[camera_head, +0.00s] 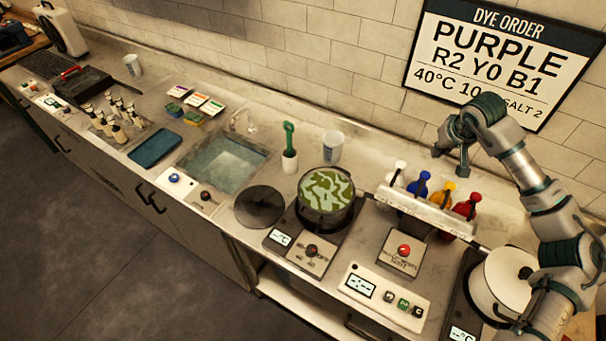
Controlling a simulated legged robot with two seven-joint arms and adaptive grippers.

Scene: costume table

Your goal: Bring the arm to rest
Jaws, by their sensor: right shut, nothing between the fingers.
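My right arm comes in from the lower right and bends over the right part of the counter. My right gripper (463,165) points down, shut and empty, in front of the tiled wall. It appears to be above and behind the rack of bottles (425,208), which hold white, blue, yellow and red; it looks apart from them. My left gripper is not in view.
A pot with green, patterned contents (326,198) sits on a burner. A white lidded pot (500,283) is partly hidden by my arm. A sink (222,163), a green-handled tool in a holder (289,150) and a cup (332,146) stand left. A sign (500,62) hangs behind.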

